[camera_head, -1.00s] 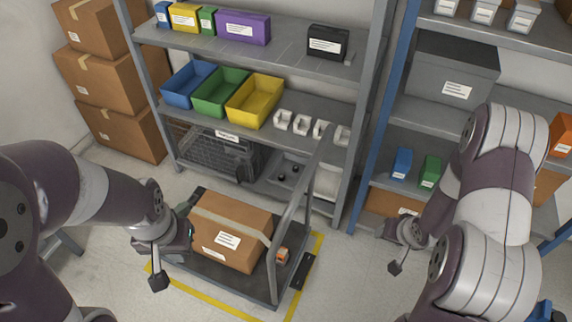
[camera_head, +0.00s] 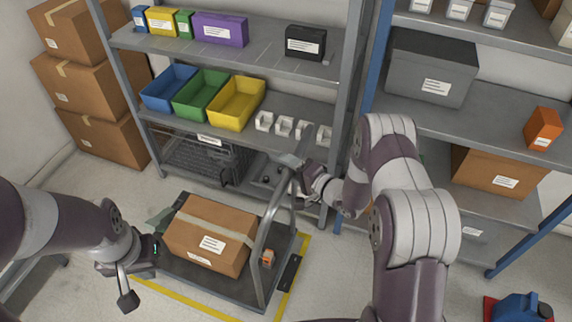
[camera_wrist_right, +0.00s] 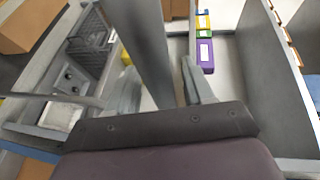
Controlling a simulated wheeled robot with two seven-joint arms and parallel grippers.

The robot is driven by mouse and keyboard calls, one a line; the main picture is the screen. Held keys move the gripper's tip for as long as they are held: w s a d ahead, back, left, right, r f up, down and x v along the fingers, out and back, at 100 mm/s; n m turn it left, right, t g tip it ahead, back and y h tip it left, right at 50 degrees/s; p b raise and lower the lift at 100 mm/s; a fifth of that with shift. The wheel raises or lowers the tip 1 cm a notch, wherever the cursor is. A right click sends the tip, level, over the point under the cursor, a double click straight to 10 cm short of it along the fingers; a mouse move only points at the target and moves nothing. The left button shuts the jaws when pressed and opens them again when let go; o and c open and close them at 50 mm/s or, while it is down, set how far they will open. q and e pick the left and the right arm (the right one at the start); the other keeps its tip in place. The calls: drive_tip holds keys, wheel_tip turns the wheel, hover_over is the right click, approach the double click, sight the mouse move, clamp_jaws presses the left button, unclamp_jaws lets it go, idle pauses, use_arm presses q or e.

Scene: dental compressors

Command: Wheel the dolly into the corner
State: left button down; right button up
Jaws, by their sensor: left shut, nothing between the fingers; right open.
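The dolly (camera_head: 240,288) stands on the floor in front of the shelves, with a flat grey deck and an upright tubular handle (camera_head: 264,236) at its right end. A taped brown box (camera_head: 211,236) and a small orange item (camera_head: 268,257) ride on it. My right gripper (camera_head: 291,161) is open at the top of the handle. In the right wrist view a grey bar (camera_wrist_right: 147,50) runs between its spread fingers (camera_wrist_right: 160,92); contact is unclear. My left gripper (camera_head: 160,224) is shut and empty by the box's left end, its tips partly hard to make out.
Yellow floor tape (camera_head: 182,302) borders the dolly. A shelf rack (camera_head: 345,120) with bins stands close behind, and a second rack (camera_head: 490,100) is at right. Stacked brown boxes (camera_head: 92,85) stand by the left wall. A blue-and-red machine (camera_head: 517,307) is at lower right.

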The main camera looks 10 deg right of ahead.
drive_tip(key=shift+w+a+f, duration=0.1)
drive_tip(key=shift+w+a, duration=0.2)
drive_tip(key=shift+w, duration=0.2)
drive_tip(key=shift+c, duration=0.4)
clamp_jaws()
